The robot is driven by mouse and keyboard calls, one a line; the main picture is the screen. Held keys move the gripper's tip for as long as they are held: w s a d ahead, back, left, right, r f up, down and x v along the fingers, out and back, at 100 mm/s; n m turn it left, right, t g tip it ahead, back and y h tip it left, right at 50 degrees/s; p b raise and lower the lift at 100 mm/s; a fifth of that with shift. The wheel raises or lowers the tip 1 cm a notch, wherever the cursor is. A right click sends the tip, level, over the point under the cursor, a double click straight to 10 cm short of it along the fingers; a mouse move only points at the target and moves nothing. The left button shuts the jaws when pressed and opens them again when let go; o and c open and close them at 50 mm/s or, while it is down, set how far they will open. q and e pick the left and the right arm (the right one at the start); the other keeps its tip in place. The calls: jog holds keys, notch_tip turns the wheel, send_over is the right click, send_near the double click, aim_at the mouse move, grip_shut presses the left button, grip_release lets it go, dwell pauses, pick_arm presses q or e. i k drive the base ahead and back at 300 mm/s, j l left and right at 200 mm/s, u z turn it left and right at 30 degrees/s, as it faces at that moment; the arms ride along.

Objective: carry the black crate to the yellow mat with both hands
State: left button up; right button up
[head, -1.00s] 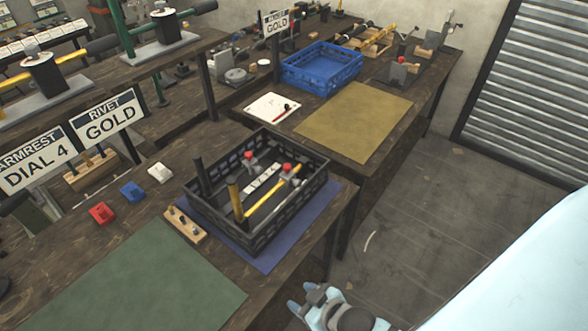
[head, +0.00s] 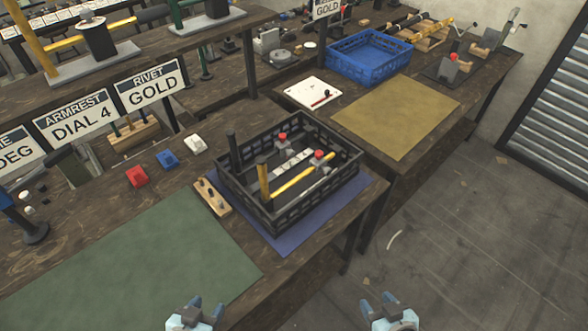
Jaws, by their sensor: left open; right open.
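The black crate (head: 305,205) stands upright on a blue mat (head: 353,201) on the near bench. It holds a yellow-handled tool, a dark-handled tool, a white strip and two red-topped parts. The yellow mat (head: 398,115) lies flat and bare on the bench behind and to the right. My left gripper (head: 197,307) is open and empty at the bottom of the view, below and to the left of the crate. My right gripper (head: 390,303) is open and empty over the floor, below and to the right of the crate. Neither touches the crate.
A blue crate (head: 340,72) and a white board with a red-and-black tool (head: 312,92) sit beside the yellow mat. A wooden block (head: 213,197) lies just left of the black crate. A green mat (head: 140,260) is bare. Floor (head: 460,220) is open at right.

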aim_at(399, 109)
jog(key=i+l, duration=0.1)
jog(key=l, duration=0.75)
jog(key=i+l, duration=0.15)
jog(key=l, duration=0.25)
jog(key=i+l, duration=0.1)
jog(key=l, duration=0.35)
jog(key=l+u, duration=0.15)
jog(key=u, duration=0.3)
jog(key=l+u, duration=0.15)
jog(key=u, duration=0.3)
jog(key=l+u, duration=0.15)
jog(key=u, duration=0.3)
